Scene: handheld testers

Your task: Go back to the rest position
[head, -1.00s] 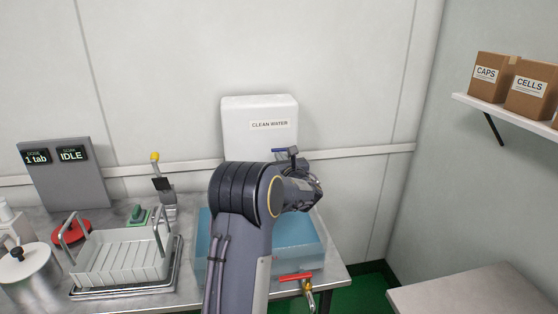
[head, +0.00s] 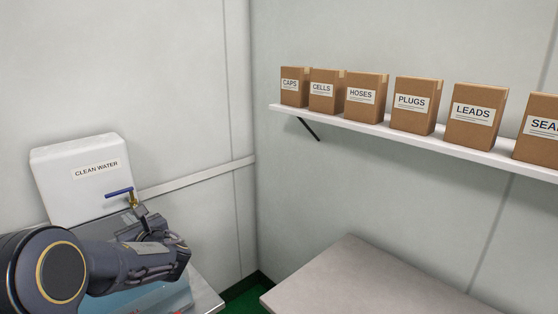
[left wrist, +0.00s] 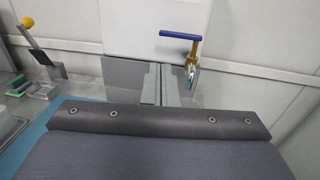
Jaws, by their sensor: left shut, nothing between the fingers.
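My left gripper (head: 140,211) is at the lower left of the head view, at the end of my bent dark arm. Its grey fingers also show in the left wrist view (left wrist: 155,84), shut and empty. They are close to the blue-handled tap (head: 121,192) of the white clean water tank (head: 80,176). In the left wrist view the tap (left wrist: 183,42) stands just right of the fingers, and I see a gap between them. My right gripper is not in view.
A bare grey table (head: 350,285) stands at the lower right. A white wall shelf (head: 390,133) above it carries several labelled cardboard boxes. A yellow-tipped lever (left wrist: 27,24) stands at left in the left wrist view.

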